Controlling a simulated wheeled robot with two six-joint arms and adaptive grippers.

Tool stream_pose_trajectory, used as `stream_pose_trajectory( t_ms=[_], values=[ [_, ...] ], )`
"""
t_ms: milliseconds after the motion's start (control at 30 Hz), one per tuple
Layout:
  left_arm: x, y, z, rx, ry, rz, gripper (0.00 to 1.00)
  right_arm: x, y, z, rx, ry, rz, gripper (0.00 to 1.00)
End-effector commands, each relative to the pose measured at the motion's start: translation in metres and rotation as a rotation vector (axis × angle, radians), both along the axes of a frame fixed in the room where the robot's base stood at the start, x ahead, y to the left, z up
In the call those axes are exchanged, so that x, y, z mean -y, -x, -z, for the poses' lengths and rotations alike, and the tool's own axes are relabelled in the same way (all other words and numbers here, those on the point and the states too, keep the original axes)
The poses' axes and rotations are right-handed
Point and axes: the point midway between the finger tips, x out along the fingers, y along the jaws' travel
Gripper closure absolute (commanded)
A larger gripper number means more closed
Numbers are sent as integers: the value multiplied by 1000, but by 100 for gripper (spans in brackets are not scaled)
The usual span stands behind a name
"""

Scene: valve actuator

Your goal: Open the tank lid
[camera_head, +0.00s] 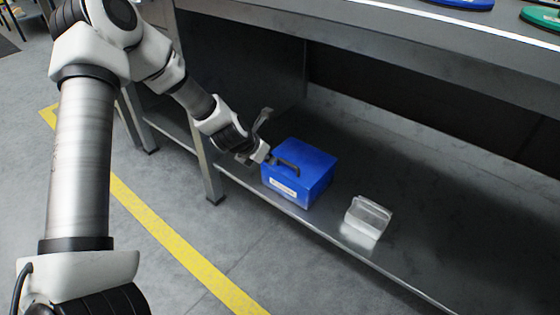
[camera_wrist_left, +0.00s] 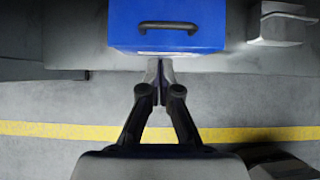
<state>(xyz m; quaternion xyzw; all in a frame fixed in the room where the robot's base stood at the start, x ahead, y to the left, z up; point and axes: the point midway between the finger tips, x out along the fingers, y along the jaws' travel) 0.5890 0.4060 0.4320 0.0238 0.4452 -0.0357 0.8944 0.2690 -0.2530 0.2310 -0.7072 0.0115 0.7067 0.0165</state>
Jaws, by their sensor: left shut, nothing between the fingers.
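A blue box (camera_head: 312,172) with a dark handle (camera_head: 287,167) on top stands on the lower shelf of a metal bench. It looks like the tank with its lid down. My left gripper (camera_head: 262,155) is at the left side of the box, close to its upper edge. In the left wrist view the left gripper (camera_wrist_left: 159,62) points at the near edge of the blue box (camera_wrist_left: 205,18), with its fingers together and nothing between them. The handle (camera_wrist_left: 167,26) lies just beyond the fingertips. Whether the fingertips touch the box is unclear. My right gripper is not in view.
The bench top (camera_head: 400,30) overhangs the shelf. A bench leg (camera_head: 207,150) stands left of the box, near my left arm. The floor with a yellow line (camera_head: 180,245) is free.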

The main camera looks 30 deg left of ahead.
Motion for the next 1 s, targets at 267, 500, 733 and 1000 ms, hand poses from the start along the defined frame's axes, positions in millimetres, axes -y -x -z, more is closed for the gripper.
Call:
stream_pose_trajectory(
  t_ms=[267, 500, 733, 1000],
  values=[
    [3, -32, 55, -1, -4, 4, 100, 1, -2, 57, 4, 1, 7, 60],
    [4, -52, 74, -1, -2, 2, 100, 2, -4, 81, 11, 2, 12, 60],
    [4, -54, 72, -1, -1, 2, 100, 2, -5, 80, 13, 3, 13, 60],
    [4, -54, 69, -7, -3, 1, 100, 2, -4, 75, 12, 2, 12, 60]
  ],
)
